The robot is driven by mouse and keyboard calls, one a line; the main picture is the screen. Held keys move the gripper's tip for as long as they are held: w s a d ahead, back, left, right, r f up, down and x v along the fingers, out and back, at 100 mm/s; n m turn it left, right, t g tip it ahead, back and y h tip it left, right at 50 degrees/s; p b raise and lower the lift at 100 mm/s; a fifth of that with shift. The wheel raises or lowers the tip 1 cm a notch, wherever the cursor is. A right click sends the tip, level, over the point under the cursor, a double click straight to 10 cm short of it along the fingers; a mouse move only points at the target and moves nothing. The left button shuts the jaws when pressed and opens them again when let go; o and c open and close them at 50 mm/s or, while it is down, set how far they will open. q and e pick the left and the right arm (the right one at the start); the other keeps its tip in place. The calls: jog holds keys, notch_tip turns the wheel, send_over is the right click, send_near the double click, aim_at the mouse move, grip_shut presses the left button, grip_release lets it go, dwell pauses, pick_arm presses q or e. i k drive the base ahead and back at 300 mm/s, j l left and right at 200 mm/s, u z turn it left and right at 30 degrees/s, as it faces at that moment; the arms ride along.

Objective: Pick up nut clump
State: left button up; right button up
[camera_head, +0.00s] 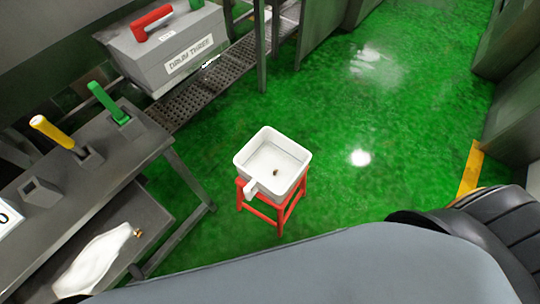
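A small brown lump (275,172), which looks like the nut clump, lies on the floor of a white square tub (243,160). It is too small to make out in detail. The tub has a short white handle at its front left and rests on a red stool (263,217) standing on the green floor. Neither of my grippers shows in this view. A large grey-blue part and a black ribbed part, which seem to be mine, fill the bottom and lower right.
A grey bench (130,150) at left carries a yellow-handled tool (55,133) and a green-handled tool (104,98) in holders. A white bag-like thing (95,262) lies on its lower shelf. A box labelled "DRUM THREE" (170,50) stands behind. Green floor (400,130) right of the stool is clear.

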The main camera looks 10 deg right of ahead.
aim_at(137, 233)
jog(key=u, duration=1.6)
jog(key=j+u, duration=0.2)
jog(key=j, duration=0.2)
jog(key=i, duration=0.05)
